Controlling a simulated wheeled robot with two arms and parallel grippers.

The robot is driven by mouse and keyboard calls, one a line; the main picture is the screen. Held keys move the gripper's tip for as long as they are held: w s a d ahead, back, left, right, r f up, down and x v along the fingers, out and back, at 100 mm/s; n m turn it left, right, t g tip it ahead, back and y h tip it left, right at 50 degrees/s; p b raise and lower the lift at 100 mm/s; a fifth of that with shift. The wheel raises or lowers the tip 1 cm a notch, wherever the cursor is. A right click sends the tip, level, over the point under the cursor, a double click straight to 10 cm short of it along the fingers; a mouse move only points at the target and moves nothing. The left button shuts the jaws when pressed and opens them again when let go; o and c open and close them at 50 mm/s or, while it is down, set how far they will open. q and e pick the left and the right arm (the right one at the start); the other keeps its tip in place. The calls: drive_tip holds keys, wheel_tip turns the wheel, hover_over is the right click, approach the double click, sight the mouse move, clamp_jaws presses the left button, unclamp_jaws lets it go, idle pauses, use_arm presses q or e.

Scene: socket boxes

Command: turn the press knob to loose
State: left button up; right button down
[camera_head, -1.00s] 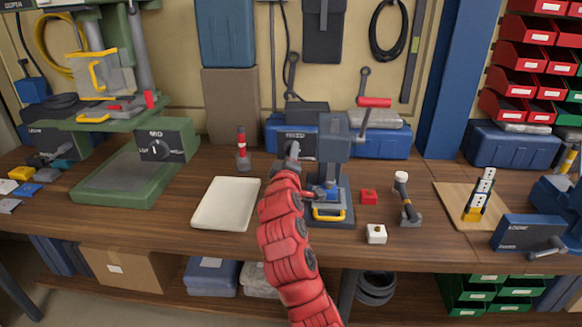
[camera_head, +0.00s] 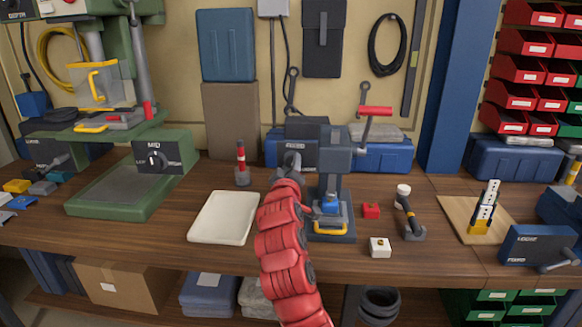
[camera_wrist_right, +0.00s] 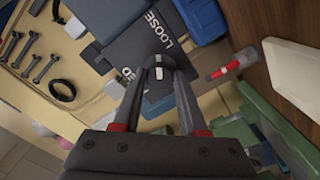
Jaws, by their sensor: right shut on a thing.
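The small blue-grey press (camera_head: 334,165) stands upright at mid-table, with a blue piece (camera_head: 330,203) on its base and a red-handled lever (camera_head: 375,111) at its right. My right gripper (camera_head: 291,160) is at the dark control box on the press's left side. In the wrist view, the right gripper (camera_wrist_right: 160,68) is shut on the dark knob (camera_wrist_right: 158,74), which carries a white mark. The word LOOSE (camera_wrist_right: 166,28) is printed on the panel beside the knob. Another label is partly covered by a finger. My left gripper is out of view.
A white tray (camera_head: 223,218) lies left of my right arm, with a red-topped bottle (camera_head: 241,164) behind it. A red block (camera_head: 371,210), a white block (camera_head: 380,247) and a standing tool (camera_head: 408,212) are right of the press. A green machine (camera_head: 128,185) stands at left.

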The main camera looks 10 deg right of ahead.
drive_tip(key=shift+c, duration=2.2)
unclamp_jaws()
drive_tip(key=shift+f, duration=0.1)
drive_tip(key=shift+s, duration=0.1)
drive_tip(key=v, duration=1.7)
drive_tip(key=shift+s, duration=0.15)
